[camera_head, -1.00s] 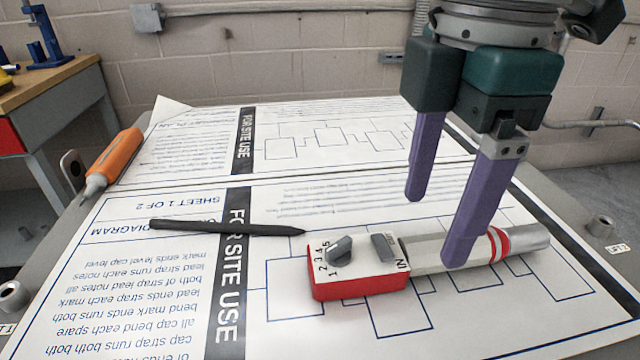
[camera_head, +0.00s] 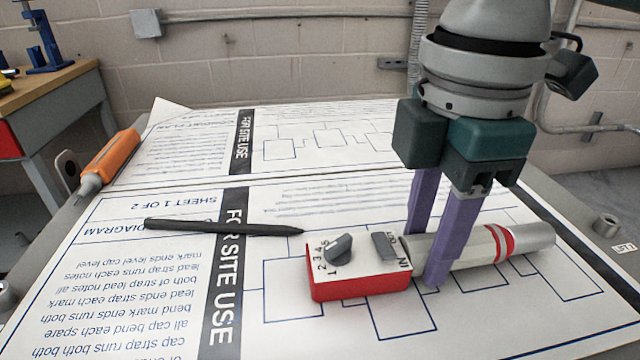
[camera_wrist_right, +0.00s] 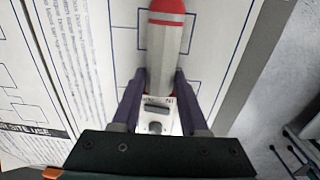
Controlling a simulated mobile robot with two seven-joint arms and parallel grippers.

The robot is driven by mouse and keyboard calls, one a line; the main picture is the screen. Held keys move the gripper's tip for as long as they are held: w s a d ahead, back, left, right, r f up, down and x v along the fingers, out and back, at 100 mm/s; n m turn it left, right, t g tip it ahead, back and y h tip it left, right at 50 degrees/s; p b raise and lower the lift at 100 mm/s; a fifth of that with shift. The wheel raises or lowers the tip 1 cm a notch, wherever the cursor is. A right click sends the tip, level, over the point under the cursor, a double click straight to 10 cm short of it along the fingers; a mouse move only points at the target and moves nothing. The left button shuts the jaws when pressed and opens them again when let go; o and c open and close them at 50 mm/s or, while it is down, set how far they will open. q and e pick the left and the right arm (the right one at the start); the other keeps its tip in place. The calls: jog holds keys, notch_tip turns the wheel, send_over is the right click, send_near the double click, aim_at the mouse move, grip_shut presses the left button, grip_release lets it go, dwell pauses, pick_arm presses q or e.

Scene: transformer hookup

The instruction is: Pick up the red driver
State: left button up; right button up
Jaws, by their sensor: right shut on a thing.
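The red driver (camera_head: 361,275) lies on the printed sheet, with a red and white block head carrying a dial and switch. Its silver handle (camera_head: 474,248) with red bands points right. My right gripper (camera_head: 423,260) is down over it, its purple fingers on either side of the handle close to the head, shut on it. In the right wrist view the silver handle (camera_wrist_right: 163,45) runs up from between the fingers, and the head shows below, partly cut off by the gripper body. My left gripper is not in view.
A black pen-like stick (camera_head: 220,228) lies left of the driver. An orange-handled tool (camera_head: 108,160) lies at the table's left edge. Large printed sheets (camera_head: 300,195) cover the table. Small metal posts (camera_head: 605,226) stand at the edges. A workbench (camera_head: 50,100) is at the far left.

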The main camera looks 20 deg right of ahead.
aim_at(428, 240)
grip_shut()
jog(key=shift+r, duration=0.2)
notch_tip(428, 240, up, 20)
jog(key=p, duration=0.6)
jog(key=shift+f, duration=0.15)
